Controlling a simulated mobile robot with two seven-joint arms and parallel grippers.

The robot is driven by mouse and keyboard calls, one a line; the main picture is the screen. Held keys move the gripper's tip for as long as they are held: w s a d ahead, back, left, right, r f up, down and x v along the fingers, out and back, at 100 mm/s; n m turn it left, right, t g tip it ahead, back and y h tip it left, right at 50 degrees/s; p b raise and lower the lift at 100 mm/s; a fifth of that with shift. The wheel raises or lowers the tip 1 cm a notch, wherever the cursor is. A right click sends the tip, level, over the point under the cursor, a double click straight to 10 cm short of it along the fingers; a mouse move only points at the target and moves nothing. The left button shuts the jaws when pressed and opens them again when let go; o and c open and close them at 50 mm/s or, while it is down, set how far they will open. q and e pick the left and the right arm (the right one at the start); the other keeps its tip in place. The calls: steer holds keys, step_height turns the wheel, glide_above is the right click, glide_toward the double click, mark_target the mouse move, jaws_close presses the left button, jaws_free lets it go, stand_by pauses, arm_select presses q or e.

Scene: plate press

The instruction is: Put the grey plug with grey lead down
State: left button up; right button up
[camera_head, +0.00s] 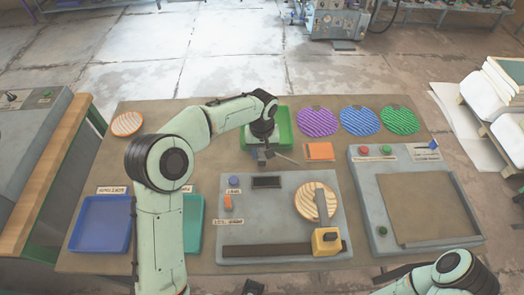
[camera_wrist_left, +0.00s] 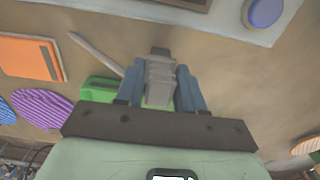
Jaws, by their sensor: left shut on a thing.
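My left gripper (camera_head: 262,157) is above the table in front of a green tray. In the left wrist view its two blue fingers (camera_wrist_left: 160,88) are shut on the grey plug (camera_wrist_left: 160,78), which sits between them with its tip pointing away from the wrist. A grey lead (camera_wrist_left: 97,52) shows beside the plug, and a thin grey piece of it shows right of the gripper in the head view (camera_head: 287,159). Whether the plug touches the table is unclear. Part of my right arm shows at the lower right, but its gripper does not show.
A green tray (camera_head: 284,135) is just behind the left gripper. An orange pad (camera_head: 319,151) lies to its right. A grey panel (camera_head: 260,222) with a blue button and a striped disc is in front. A blue tray (camera_head: 101,223) stands left. Bare table lies between the gripper and panel.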

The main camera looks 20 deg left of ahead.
arm_select(q)
steer(key=shift+f, duration=0.15)
steer(key=o, duration=1)
steer(key=shift+o, duration=0.2)
